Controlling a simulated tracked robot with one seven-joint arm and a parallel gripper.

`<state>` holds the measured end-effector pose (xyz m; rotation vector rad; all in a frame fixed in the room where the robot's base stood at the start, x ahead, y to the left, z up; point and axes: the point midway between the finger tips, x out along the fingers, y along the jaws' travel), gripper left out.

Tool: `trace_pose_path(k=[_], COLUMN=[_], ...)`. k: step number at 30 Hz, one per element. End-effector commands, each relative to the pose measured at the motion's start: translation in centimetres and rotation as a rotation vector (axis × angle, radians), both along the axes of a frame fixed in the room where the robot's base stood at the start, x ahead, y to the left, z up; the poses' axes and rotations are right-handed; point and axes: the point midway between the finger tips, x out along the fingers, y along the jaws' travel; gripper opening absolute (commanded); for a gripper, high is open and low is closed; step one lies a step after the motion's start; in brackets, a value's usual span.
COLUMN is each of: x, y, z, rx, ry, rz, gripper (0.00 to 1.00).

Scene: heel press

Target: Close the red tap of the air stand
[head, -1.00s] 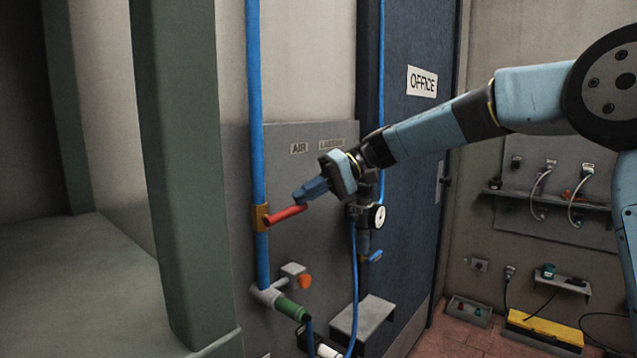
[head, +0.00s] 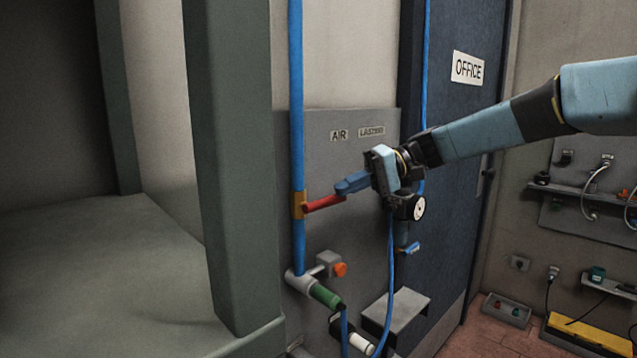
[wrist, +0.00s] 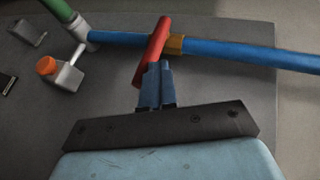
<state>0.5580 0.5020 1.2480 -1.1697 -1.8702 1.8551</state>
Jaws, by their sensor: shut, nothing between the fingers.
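The red tap (head: 322,203) is a lever on a brass valve body (head: 298,205), set in the vertical blue pipe (head: 297,110) of the air stand. In the head view the lever sticks out to the right, across the pipe. In the wrist view the red lever (wrist: 154,50) also lies across the blue pipe (wrist: 225,52). My gripper (head: 343,187) is shut and empty. Its blue fingertips (wrist: 155,68) are at the lever, close to its outer part; I cannot tell for sure whether they touch it. They hide a little of the lever.
Below the tap are an orange knob (head: 340,269) and a green fitting (head: 325,296). A dark green post (head: 230,170) stands at the left.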

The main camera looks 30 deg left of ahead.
Motion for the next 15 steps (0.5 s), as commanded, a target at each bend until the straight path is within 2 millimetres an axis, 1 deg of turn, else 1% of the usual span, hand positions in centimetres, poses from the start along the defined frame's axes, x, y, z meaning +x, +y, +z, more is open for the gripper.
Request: trace_pose_path(k=[2, 5, 9, 15], x=[0.1, 0.0, 0.0, 2.8], y=[0.0, -0.2, -0.7, -3.6], z=[0.4, 1.6, 4.1, 5.5], rx=[0.0, 0.001, 0.003, 0.002], ry=[-0.002, -0.002, -0.003, 0.0], rz=[-0.002, -0.001, 0.001, -0.002], gripper=[0.0, 0.0, 0.0, 0.0])
